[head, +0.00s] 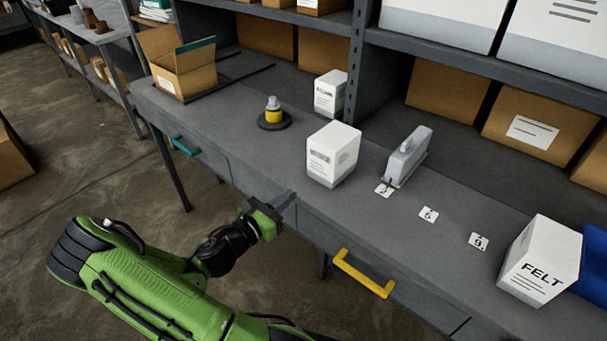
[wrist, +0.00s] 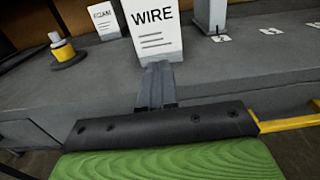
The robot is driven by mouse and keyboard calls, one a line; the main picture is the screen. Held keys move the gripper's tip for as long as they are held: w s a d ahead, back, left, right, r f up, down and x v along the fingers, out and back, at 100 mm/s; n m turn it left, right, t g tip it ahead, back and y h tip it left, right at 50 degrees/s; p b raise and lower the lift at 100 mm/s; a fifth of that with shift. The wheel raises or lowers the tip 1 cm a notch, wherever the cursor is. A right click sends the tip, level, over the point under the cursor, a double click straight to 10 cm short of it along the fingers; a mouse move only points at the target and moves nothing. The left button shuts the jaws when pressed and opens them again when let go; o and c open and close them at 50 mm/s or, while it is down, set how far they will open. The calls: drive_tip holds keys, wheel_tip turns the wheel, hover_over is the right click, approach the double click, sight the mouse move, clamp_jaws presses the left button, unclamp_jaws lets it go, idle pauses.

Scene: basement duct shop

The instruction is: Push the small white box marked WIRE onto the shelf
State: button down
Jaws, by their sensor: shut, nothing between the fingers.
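The white box marked WIRE (wrist: 152,30) stands upright on the grey workbench. Grey shelving with an upright post (head: 354,65) stands along the back of the bench, behind the box.
A smaller white box (head: 330,93) stands by the post. A yellow-and-black knob-like item (head: 273,114) is left of the WIRE box; a grey device (head: 407,157) and numbered cards (head: 428,214) are right. A FELT box (head: 541,260) stands far right. A yellow handle (head: 363,275) juts from the front.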

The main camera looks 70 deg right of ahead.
sight(321, 169)
drive_tip(key=x, duration=1.1)
drive_tip(key=shift+b, duration=0.3)
